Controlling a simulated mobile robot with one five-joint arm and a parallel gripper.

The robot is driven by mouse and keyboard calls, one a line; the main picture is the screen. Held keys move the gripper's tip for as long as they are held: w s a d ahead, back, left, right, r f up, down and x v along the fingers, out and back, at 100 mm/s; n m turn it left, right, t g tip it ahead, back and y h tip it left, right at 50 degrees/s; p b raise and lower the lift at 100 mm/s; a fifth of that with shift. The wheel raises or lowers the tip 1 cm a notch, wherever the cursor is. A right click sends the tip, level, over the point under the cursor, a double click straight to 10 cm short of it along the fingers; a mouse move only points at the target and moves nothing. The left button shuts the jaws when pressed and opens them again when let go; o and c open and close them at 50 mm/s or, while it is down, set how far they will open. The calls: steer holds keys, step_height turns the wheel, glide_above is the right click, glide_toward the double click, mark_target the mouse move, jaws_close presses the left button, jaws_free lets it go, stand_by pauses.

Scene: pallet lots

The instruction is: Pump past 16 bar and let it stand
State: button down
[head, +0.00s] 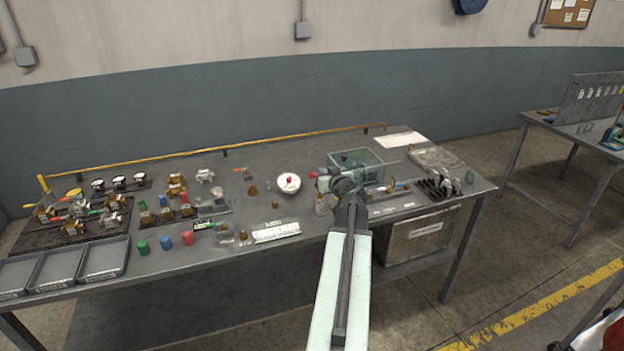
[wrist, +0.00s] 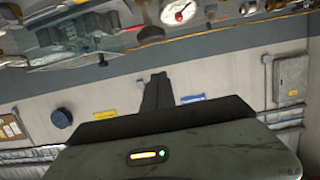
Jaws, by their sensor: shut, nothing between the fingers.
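A round white gauge (head: 288,184) with a red mark on its face stands mid-bench; it also shows at the top of the wrist view (wrist: 178,12), but its reading is too small to tell. To its right is a clear greenish tank (head: 370,160), partly hidden behind my arm; it seems to be part of the pump rig. A thin rod, perhaps the pump lever, lies near it, but I cannot tell for certain. My gripper (wrist: 157,80) is shut and empty. In the head view my arm end is in front of the tank, and contact cannot be judged.
The bench's left side holds grey trays (head: 56,268), several brass valves, and red, blue and green caps (head: 166,242). A white strip (head: 277,232) lies near the front edge. A black slotted rack (head: 437,188) is at the right. A brass rail runs along the back.

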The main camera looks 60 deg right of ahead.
step_height(320, 180, down, 4)
steer(key=b, duration=0.3)
steer(key=shift+w+b, duration=0.15)
steer(key=shift+b, duration=0.2)
step_height(320, 180, down, 4)
steer(key=b, duration=0.3)
steer(key=shift+r+b, duration=0.2)
steer(key=shift+b, duration=0.1)
steer(key=shift+a, duration=0.1)
